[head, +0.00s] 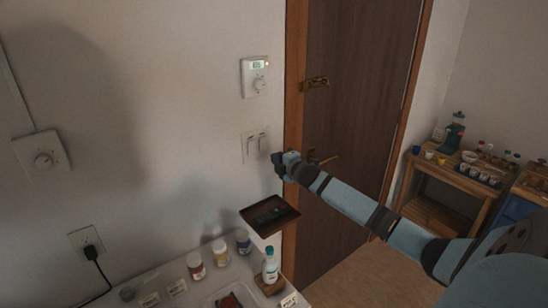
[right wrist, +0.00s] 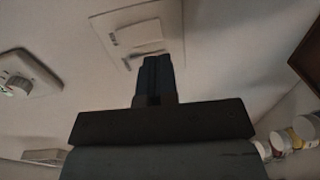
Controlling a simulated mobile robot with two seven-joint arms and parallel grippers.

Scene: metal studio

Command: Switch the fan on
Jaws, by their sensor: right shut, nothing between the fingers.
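A white wall plate with two rocker switches (head: 256,145) is on the wall left of the door frame. It also shows at the top of the right wrist view (right wrist: 120,22), with one rocker clear and the other partly behind my fingertips. My right gripper (head: 279,164) is shut and empty, just right of and slightly below the plate. In the right wrist view its fingers (right wrist: 157,65) point at the plate; I cannot tell whether they touch it. Small labels on the plate are unreadable. No fan is in view. My left gripper is not in view.
A small tray shelf (head: 287,226) is below my gripper. Jars (head: 220,251) and a bottle (head: 270,266) stand on the counter. A wooden door (head: 350,90) is at right.

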